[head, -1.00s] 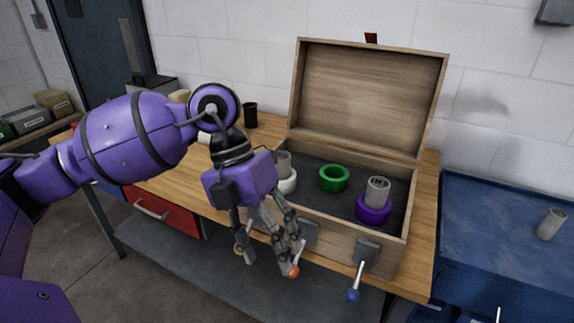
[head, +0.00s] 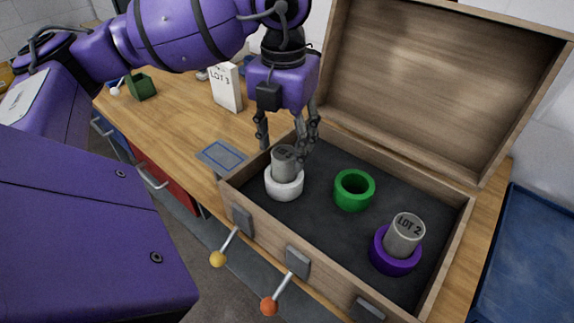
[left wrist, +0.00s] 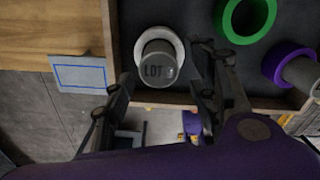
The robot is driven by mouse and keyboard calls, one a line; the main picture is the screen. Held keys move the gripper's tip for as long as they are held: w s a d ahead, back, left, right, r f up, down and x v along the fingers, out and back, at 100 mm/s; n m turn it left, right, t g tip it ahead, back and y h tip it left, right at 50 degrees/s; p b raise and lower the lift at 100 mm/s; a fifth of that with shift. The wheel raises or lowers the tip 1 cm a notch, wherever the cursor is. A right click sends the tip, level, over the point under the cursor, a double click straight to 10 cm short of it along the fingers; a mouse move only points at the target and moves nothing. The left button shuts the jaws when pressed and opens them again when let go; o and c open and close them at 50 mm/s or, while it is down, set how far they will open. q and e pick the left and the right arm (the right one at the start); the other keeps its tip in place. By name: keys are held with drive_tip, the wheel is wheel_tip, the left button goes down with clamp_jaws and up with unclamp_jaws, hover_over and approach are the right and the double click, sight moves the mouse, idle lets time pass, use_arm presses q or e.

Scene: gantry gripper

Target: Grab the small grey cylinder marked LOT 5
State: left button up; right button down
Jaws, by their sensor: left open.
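A small grey cylinder (head: 284,165) stands upright in a white ring (head: 285,187) at the left end of the open wooden box (head: 343,262). Its top reads LOT, but the digit is hard to make out. It also shows in the left wrist view (left wrist: 158,66). My left gripper (head: 285,143) is open above and around the cylinder's top, one finger on each side, with no clear contact visible. A second grey cylinder (head: 404,236), marked LOT 2, stands in a purple ring (head: 393,262) at the box's right. My right gripper is not in view.
An empty green ring (head: 354,190) lies between the cylinders. The box's raised lid (head: 440,80) stands behind. Levers with yellow (head: 218,259) and orange (head: 269,306) knobs stick out in front. A white LOT 3 block (head: 227,88) and blue-outlined mat (head: 221,155) are on the bench.

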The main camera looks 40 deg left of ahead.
sight(282, 152)
use_arm(q)
drive_tip(key=f, duration=0.4)
drive_tip(key=shift+a+f+p, duration=0.3)
drive_tip(key=shift+a+f, duration=0.1)
drive_tip(key=shift+w+f, duration=0.1)
drive_tip(key=shift+f, duration=0.2)
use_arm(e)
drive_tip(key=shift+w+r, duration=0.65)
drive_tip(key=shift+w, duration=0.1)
use_arm(q)
drive_tip(key=shift+c, duration=0.4)
drive_tip(key=c, duration=1.2)
clamp_jaws()
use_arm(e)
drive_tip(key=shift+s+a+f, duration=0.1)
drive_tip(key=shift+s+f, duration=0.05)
